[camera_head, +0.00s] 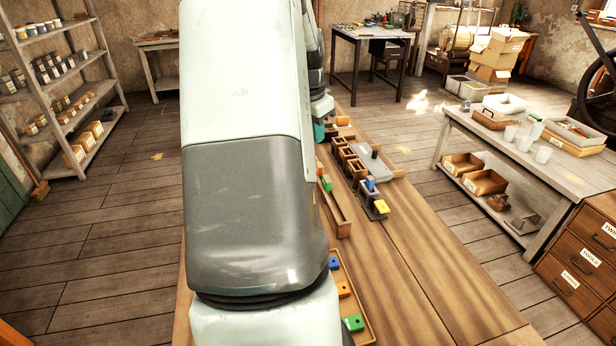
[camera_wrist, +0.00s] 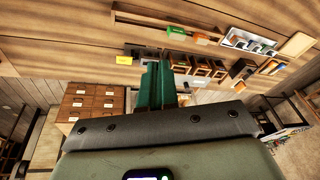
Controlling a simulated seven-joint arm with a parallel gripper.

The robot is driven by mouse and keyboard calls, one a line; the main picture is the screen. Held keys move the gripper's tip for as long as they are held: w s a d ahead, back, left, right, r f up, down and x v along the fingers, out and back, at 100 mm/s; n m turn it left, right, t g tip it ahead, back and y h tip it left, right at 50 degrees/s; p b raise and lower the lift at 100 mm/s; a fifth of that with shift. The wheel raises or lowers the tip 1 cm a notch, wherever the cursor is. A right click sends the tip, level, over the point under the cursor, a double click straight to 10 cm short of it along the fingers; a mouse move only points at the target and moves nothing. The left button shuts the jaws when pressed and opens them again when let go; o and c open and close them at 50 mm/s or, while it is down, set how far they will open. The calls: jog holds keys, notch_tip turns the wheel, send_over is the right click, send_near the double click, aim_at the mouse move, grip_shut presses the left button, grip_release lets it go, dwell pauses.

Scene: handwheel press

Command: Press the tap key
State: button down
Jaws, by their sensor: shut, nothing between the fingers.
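My gripper shows in the wrist view as two green fingers (camera_wrist: 158,68) closed together, with nothing visible between them. In the head view my arm covers the middle of the picture, and most of the gripper is hidden. No part is clearly labelled as the tap key. A yellow-topped piece (camera_head: 381,208) on a dark base stands on the bench, with a blue piece (camera_head: 370,184) just behind it. In the wrist view a yellow piece (camera_wrist: 124,60) lies left of my fingertips, apart from them in the picture.
Open wooden boxes (camera_head: 352,165) stand in a row beside a grey plate (camera_head: 376,163). A wooden tray (camera_head: 366,318) with blue, orange and green blocks lies nearer, partly behind my arm. The bench top (camera_head: 440,285) is clear at the near right.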

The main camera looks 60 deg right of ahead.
aim_at(384, 209)
jog(key=s+d+f+m+g, duration=0.1)
jog(key=s+d+f+m, duration=0.1)
jog(key=s+d+f, duration=0.2)
jog(key=s+d+f+m+g, duration=0.1)
jog(key=s+d+f+m, duration=0.2)
jog(key=s, duration=0.7)
notch_tip(384, 209, down, 2)
jog(key=shift+s+d+f+y, duration=0.1)
jog(key=shift+s+d+y, duration=0.3)
jog(key=shift+d, duration=0.45)
jog(key=x, duration=0.9)
jog(key=a+x, duration=0.1)
jog(key=x, duration=0.3)
jog(key=shift+w+d+f, duration=0.15)
jog(key=shift+f, duration=0.4)
